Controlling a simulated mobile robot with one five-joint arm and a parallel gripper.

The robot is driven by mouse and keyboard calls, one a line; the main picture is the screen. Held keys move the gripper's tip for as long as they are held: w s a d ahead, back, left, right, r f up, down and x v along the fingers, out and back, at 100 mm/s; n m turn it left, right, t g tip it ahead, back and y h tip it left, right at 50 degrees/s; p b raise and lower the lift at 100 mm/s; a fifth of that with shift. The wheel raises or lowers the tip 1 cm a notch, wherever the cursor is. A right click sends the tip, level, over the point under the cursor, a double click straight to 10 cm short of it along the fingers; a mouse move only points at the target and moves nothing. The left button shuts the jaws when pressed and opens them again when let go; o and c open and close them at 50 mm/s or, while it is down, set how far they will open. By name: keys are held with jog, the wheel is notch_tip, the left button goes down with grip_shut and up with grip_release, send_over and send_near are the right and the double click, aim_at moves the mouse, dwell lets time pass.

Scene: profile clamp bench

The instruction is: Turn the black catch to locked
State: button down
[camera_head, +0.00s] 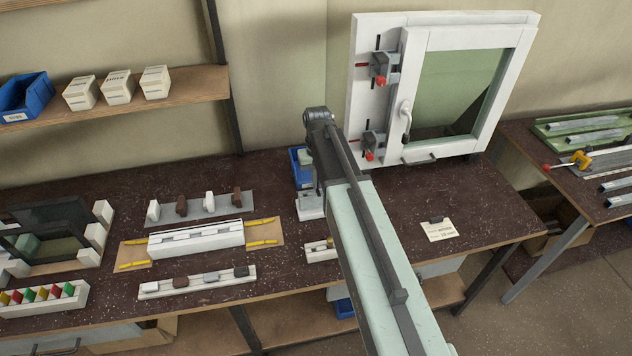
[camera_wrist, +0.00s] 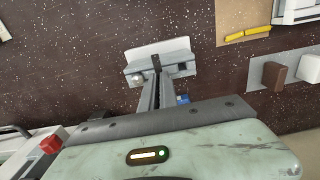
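A small fixture with a pale plate and grey body (camera_wrist: 178,58) sits on the dark speckled bench, ahead of my gripper in the wrist view. A small black piece (camera_wrist: 156,62), which looks like the catch, stands up at its middle. My gripper (camera_wrist: 157,78) reaches over the fixture, with its narrow grey fingers at or close to the black piece. I cannot tell whether they touch it. In the head view my gripper (camera_head: 316,188) points down above the pale fixture (camera_head: 309,208), and my arm hides the catch there.
A blue bin (camera_head: 299,165) stands just behind the gripper. A white window frame (camera_head: 412,70) with red-tipped clamps rises at the back right. White profile strips (camera_head: 196,240) and small blocks lie to the left. The bench right of my arm is mostly clear, with a card (camera_head: 439,230).

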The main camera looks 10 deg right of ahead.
jog(key=shift+a, duration=0.1)
dwell(0.3)
jog(key=shift+n, duration=0.3)
jog(key=n, duration=1.3)
jog(key=shift+n, duration=2.1)
